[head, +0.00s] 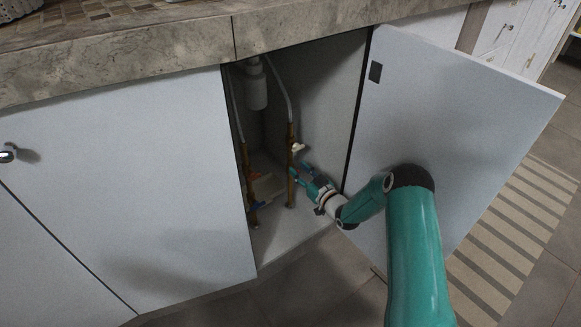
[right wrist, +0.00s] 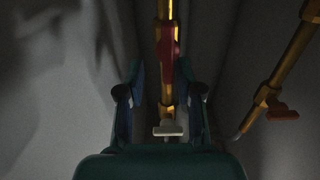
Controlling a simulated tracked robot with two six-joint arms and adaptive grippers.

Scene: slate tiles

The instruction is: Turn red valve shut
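In the right wrist view a dark red valve handle (right wrist: 170,44) sits on a brass pipe (right wrist: 165,88), beyond my fingertips. A pale handle (right wrist: 168,130) on the same pipe lies nearer, between the fingers. My right gripper (right wrist: 165,92) is open, one finger on each side of the pipe; I cannot tell whether either touches. In the head view my right gripper (head: 299,175) is inside the cabinet at the right brass pipe (head: 291,137), below the pale handle (head: 298,147). It hides part of that pipe, and I cannot make out the red handle there. My left gripper is out of view.
A second brass pipe (head: 246,165) stands to the left, with a reddish handle (head: 255,176) and a blue one (head: 262,207). An orange-red handle (right wrist: 283,113) shows on the wrist view's side pipe. The open cabinet door (head: 450,120) is right of my arm.

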